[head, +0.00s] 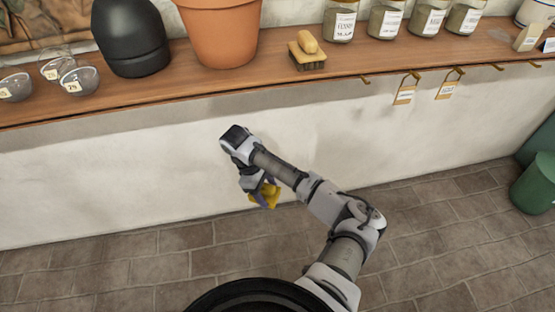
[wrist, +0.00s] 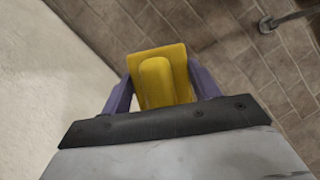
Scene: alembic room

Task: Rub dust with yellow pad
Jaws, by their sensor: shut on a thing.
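My gripper (head: 264,189) is in front of the white wall, below the shelf, pointing down toward the floor. It is shut on the yellow pad (head: 266,196). In the wrist view the yellow pad (wrist: 158,70) sits between the two purple fingers of my gripper (wrist: 155,88), with its raised grip toward the camera. The pad is in the air, apart from the shelf. I cannot make out any dust in either view.
The wooden shelf (head: 150,92) carries several glass bowls, a black vessel (head: 130,38), a terracotta pot (head: 222,30), a wooden brush (head: 307,52) and labelled jars (head: 387,20). Tagged hooks (head: 405,92) hang at its edge. A green bin (head: 537,183) stands right on the tiled floor.

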